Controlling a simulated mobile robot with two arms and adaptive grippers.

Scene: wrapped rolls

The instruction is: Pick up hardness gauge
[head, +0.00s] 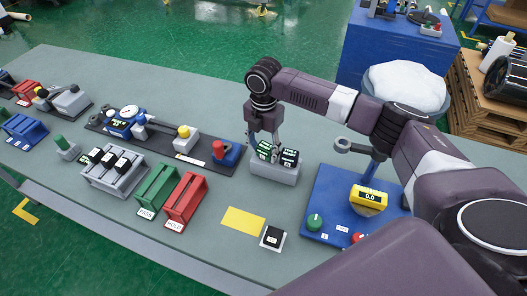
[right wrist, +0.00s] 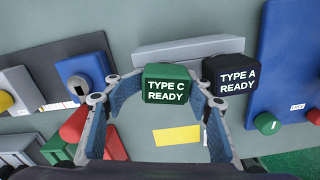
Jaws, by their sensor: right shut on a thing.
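A green hardness gauge (right wrist: 166,88) reading "TYPE C READY" sits between the fingers of my right gripper, which is shut on it. In the head view the same green gauge (head: 264,149) is at the left of a grey holder (head: 274,173), and my right gripper (head: 264,139) reaches down onto it from above. Whether it is clear of the holder I cannot tell. A black gauge (right wrist: 231,78) reading "TYPE A READY" stands just right of it, apart from the fingers. My left gripper is not in view.
A blue test stand (head: 317,195) with a yellow "0.0" display (head: 369,196) stands at right. A yellow pad (head: 243,221) and a small black-topped block (head: 272,237) lie in front. A red-handled piece (head: 225,153) is close at left, with green (head: 157,188) and red (head: 185,200) racks nearby.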

